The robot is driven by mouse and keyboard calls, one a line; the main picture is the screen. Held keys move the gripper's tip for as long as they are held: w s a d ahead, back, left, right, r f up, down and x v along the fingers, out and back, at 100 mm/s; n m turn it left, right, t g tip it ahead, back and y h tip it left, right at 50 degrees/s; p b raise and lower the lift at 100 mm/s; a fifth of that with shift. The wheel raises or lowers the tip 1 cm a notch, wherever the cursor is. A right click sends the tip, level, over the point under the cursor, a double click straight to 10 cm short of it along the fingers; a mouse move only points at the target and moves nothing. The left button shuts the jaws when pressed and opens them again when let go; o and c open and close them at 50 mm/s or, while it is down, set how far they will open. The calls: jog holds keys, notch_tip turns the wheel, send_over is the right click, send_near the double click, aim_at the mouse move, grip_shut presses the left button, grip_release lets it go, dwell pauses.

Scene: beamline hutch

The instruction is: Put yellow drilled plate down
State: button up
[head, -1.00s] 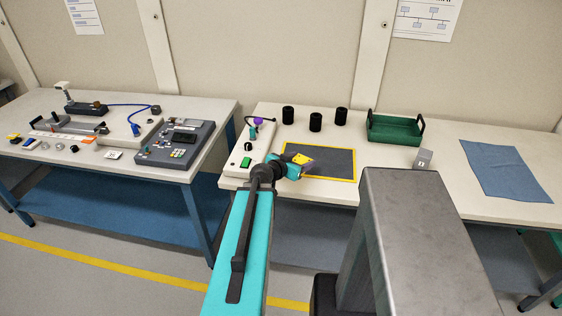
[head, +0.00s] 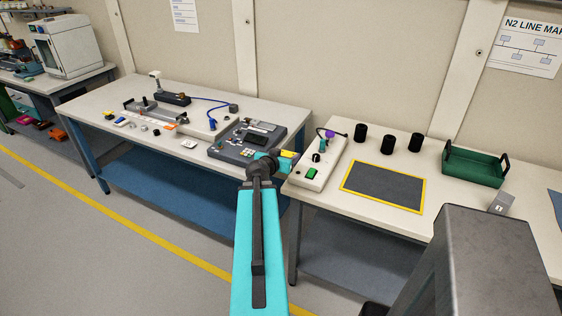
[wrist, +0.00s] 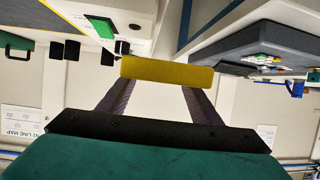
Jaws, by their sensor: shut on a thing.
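The yellow drilled plate (wrist: 167,71) is held between the two fingers of my gripper (wrist: 160,88) in the wrist view, seen edge-on, so its holes do not show. In the head view a small yellow bit of the plate (head: 287,154) shows at the end of my turquoise arm. My gripper (head: 280,158) is there over the gap between the two benches, partly hidden by my own wrist.
The left bench has a grey control box (head: 247,141) and small parts. The mat is bare.

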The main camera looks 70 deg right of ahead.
jog(key=w+a+r+n+t+y, duration=0.1)
jog(key=w+a+r+n+t, duration=0.2)
jog(key=w+a, duration=0.75)
jog(key=w+a+r+n+t+y, duration=0.2)
jog(key=w+a+r+n+t, duration=0.3)
jog(key=w, duration=1)
jog(key=w+a+r+n+t+y, duration=0.1)
jog(key=w+a+t, duration=0.1)
jog(key=w+a, duration=0.85)
jog(key=w+a+r+n+t+y, duration=0.1)
jog(key=w+a+r+n+y, duration=0.2)
jog(key=a, duration=0.9)
jog(key=w+a+r+n+t+y, duration=0.1)
jog(key=w+a+r+n+y, duration=0.2)
jog(key=w+a, duration=0.5)
jog(key=w+a+r+n+t+y, duration=0.1)
jog(key=w+a+r+n+y, duration=0.2)
jog(key=a, duration=1.4)
jog(key=w+r, duration=0.1)
jog(key=w, duration=0.2)
jog(key=shift+w+a+r+t, duration=0.15)
jog(key=shift+w+r+t, duration=0.05)
jog(key=shift+t, duration=0.2)
jog(key=shift+s, duration=0.1)
